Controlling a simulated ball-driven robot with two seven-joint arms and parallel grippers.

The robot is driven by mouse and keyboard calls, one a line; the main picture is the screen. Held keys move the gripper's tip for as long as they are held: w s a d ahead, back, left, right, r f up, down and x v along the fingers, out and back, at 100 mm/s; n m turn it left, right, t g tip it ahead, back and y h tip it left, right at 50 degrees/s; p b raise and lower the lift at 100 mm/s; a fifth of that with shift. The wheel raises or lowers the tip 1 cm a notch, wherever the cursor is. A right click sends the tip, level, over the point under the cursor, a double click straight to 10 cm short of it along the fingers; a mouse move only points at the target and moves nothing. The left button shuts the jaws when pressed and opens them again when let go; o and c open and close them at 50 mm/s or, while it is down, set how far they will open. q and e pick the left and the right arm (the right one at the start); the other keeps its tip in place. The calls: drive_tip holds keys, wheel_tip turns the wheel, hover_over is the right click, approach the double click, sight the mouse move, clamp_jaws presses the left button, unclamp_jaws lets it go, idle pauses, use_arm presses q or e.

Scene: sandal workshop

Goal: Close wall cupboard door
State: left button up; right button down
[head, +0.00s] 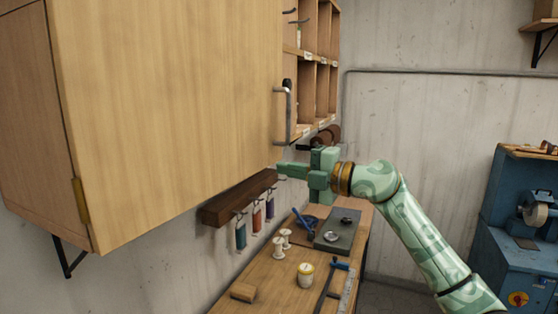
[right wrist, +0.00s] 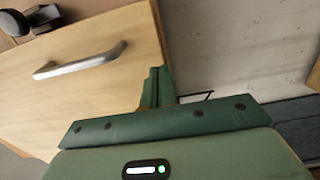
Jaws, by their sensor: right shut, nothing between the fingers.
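The wall cupboard door (head: 175,85) is a large pale wooden panel filling the upper left of the head view. A brass hinge (head: 81,200) shows at its lower left, and a grey bar handle (head: 287,115) stands near its right edge. I cannot tell how far it stands ajar. In the right wrist view the door (right wrist: 105,95) and its handle (right wrist: 80,60) show at upper left. My right gripper (head: 283,169) is shut and empty at the door's lower right corner. Its fingers (right wrist: 158,88) look close to the door's edge; contact is unclear. My left gripper is not in view.
Open pigeonhole shelves (head: 317,80) are behind the door's handle edge. A blue machine (head: 525,240) stands at right.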

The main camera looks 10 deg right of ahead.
sight(267, 164)
drive_tip(key=shift+x, duration=1.3)
drive_tip(key=p+x, duration=0.1)
drive_tip(key=x, duration=0.2)
drive_tip(key=shift+w+r+p, duration=0.1)
drive_tip(key=shift+r+p, duration=0.05)
drive_tip(key=shift+p, duration=0.2)
